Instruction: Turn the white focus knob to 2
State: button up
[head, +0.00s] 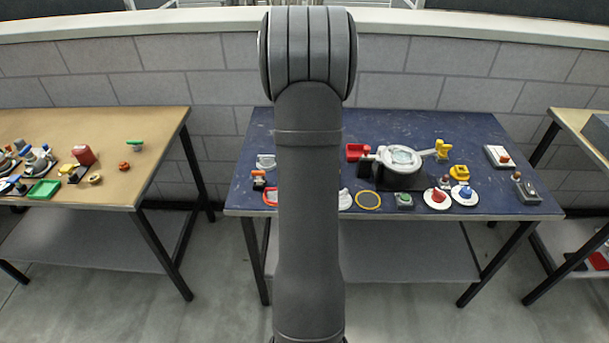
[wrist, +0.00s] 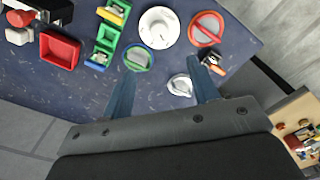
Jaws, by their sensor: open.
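In the wrist view, a white round dial (wrist: 160,27) with a raised white centre lies flat on the blue table, beyond my fingertips. Part of it shows beside my arm in the head view (head: 345,199). A smaller white piece (wrist: 180,85) lies near my right finger; it also shows in the head view (head: 266,161). I cannot tell for sure which is the focus knob, and no numbers are readable. My gripper (wrist: 162,70) is open with nothing held, its two blue-grey fingers apart above the table. In the head view my arm hides the gripper.
Near the fingertips lie a green-rimmed disc (wrist: 139,58), a red ring (wrist: 206,29) and an orange-and-black piece (wrist: 214,63). Green blocks (wrist: 105,40) and a red bin (wrist: 60,48) stand further left. A white ring-topped device (head: 401,159) stands on the blue table (head: 470,135).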

notch_tip(320, 180, down, 15)
jog(key=shift+r, duration=0.2)
jog(key=c, duration=1)
jog(key=m, duration=1.1)
jog(key=shift+m, duration=0.4)
